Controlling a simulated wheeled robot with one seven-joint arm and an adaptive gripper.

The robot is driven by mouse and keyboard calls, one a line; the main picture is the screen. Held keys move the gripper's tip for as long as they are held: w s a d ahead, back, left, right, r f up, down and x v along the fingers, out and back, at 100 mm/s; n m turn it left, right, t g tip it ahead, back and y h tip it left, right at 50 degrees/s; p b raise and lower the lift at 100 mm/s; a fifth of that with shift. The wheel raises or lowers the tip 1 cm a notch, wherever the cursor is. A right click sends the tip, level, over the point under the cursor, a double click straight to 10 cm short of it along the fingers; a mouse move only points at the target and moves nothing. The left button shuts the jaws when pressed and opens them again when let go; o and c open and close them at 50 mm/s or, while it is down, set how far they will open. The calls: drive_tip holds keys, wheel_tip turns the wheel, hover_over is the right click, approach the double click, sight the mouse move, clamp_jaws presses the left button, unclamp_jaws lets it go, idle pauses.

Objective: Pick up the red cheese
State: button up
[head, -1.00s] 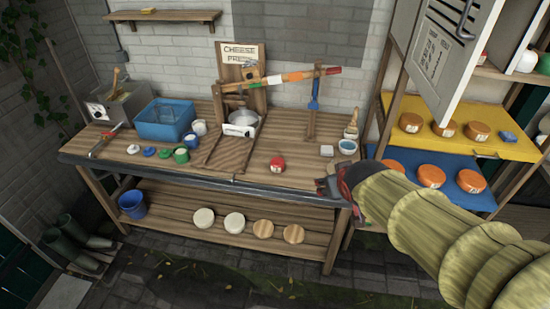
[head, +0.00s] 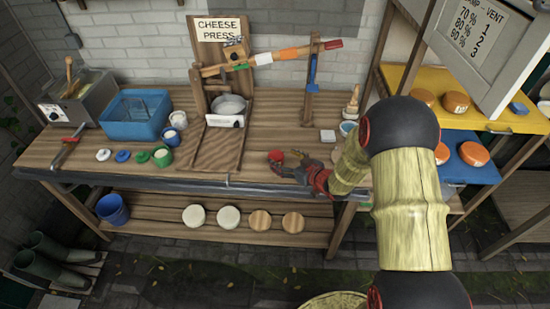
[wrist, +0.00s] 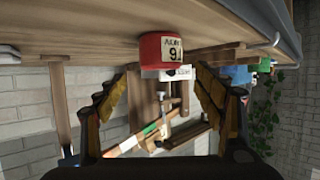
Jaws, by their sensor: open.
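The red cheese (head: 275,156) sits on the wooden bench top near the front edge, right of the press. In the wrist view, which looks upside down, the red cheese (wrist: 160,47) carries a pale label and stands ahead of my gripper (wrist: 162,84), between the lines of its two fingers. The fingers are spread with nothing between them. In the head view my gripper (head: 284,165) is low over the bench's front edge, just right of the cheese and partly overlapping it. Whether a finger touches it cannot be told.
The cheese press (head: 218,70) with its striped lever stands behind. A blue tub (head: 135,125) and small pots are on the left. A small pale block (head: 328,136) and a blue-rimmed pot (head: 347,128) stand on the right. Pale and wooden rounds lie on the lower shelf.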

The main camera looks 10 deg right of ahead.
sight(278, 157)
drive_tip(key=b+x, duration=0.1)
drive_tip(key=x, duration=0.2)
drive_tip(key=b+x, duration=0.1)
drive_tip(key=x, duration=0.2)
drive_tip(key=shift+s+f, duration=0.15)
drive_tip(key=shift+f, duration=0.2)
drive_tip(key=shift+r, duration=0.1)
drive_tip(key=shift+c, duration=1.3)
drive_tip(key=c, duration=1.1)
